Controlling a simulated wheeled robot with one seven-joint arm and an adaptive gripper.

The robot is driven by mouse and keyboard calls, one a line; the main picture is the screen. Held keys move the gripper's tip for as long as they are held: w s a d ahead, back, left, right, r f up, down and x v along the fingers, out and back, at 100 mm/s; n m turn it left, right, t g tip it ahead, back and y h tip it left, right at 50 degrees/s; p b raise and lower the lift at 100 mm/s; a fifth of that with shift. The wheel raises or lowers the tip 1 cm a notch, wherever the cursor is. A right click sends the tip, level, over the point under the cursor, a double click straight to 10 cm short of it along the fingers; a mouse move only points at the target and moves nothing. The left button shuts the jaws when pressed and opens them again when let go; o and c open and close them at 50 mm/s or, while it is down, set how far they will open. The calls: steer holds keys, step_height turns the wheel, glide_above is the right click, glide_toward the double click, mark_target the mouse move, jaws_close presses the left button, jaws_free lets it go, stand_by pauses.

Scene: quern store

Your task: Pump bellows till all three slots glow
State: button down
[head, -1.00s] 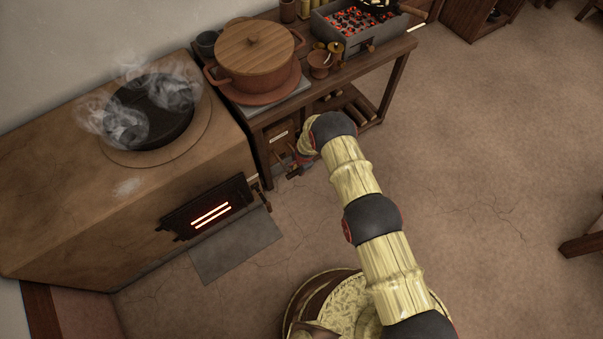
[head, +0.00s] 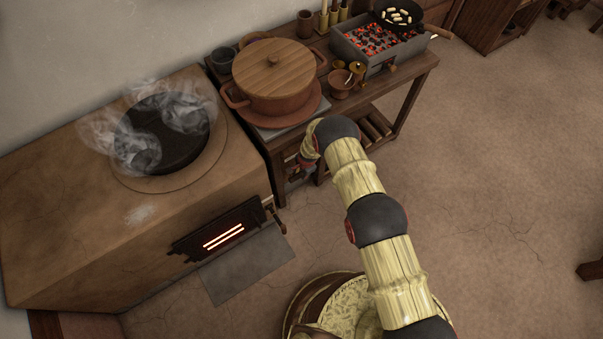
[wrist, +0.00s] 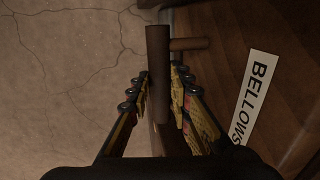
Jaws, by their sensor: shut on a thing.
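The stove's dark slotted plate (head: 217,229) is set in the front of the clay stove (head: 60,210). Two slots glow bright orange-white in it; a third glowing slot cannot be made out. My gripper (wrist: 160,85) is shut on a brown wooden bellows handle (wrist: 159,50), with a finger on each side. A short crossbar joins the handle to the wooden front on the right, beside a white label reading "BELLOWS" (wrist: 255,90). In the head view my gripper (head: 299,168) is small and partly hidden by my arm at the table's near side. The bellows body is not clearly visible.
A steaming dark pan (head: 162,135) sits on the stove. A lidded pot (head: 275,95) and a charcoal brazier (head: 375,50) with a small pan (head: 398,14) stand on the wooden table (head: 413,75). A grey slab (head: 245,270) lies before the stove.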

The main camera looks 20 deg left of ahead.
steer(key=shift+s, duration=0.1)
steer(key=c, duration=1.6)
jaws_free()
steer(key=r, duration=0.4)
steer(key=s+d+r, duration=0.1)
steer(key=r, duration=0.6)
steer(key=shift+s+d+r, duration=0.2)
steer(key=shift+d+r, duration=0.15)
steer(key=shift+d, duration=0.05)
